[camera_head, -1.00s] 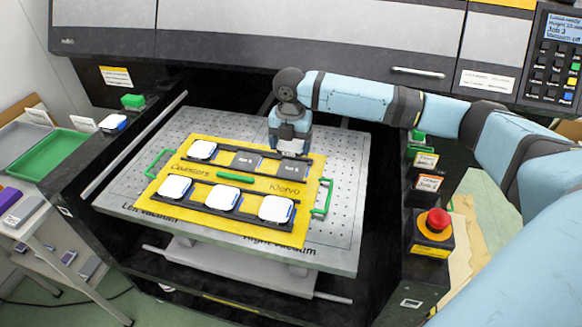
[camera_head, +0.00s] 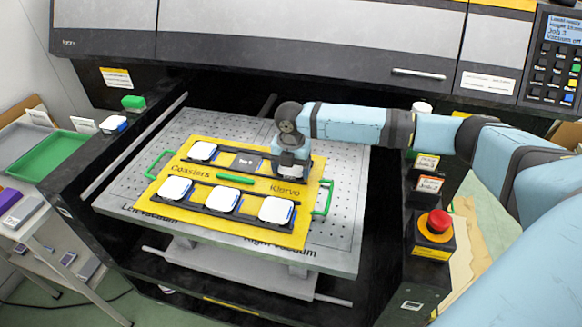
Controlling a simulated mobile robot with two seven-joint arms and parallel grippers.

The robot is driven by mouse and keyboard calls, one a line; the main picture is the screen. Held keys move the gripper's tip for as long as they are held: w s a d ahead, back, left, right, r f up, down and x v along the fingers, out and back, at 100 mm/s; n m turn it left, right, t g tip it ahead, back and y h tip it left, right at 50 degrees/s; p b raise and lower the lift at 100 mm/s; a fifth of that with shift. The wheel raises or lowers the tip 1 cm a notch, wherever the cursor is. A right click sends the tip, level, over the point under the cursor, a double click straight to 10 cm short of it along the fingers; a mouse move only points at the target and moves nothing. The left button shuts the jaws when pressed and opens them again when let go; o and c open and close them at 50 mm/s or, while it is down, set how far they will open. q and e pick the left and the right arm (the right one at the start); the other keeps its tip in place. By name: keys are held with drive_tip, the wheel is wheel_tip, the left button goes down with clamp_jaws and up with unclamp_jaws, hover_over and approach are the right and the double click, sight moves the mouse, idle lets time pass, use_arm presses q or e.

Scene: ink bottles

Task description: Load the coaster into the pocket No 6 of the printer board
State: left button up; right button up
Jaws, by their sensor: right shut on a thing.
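The yellow printer board (camera_head: 185,218) lies on the perforated grey bed, with two dark rows of pockets. My right gripper (camera_head: 291,168) is shut on a white coaster (camera_head: 303,172) at the right end pocket of the back row. The gripper hides most of this coaster and pocket, and I cannot tell whether the coaster is fully seated. In the back row, the left pocket holds a white coaster (camera_head: 201,151) and the middle pocket (camera_head: 247,162) is empty. The front row holds three white coasters, one at its right end (camera_head: 276,210). My left gripper is not in view.
Another white coaster (camera_head: 113,124) sits on the printer's left ledge. A green tray (camera_head: 53,158) stands at the far left. A red emergency button (camera_head: 438,221) is to the right of the bed (camera_head: 340,215). Green handles (camera_head: 323,198) stand at the board's sides.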

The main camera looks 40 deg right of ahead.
sight(291, 171)
drive_tip(key=o, duration=0.9)
drive_tip(key=shift+o, duration=0.2)
wheel_tip(291, 171, up, 12)
drive_tip(key=shift+r, duration=0.15)
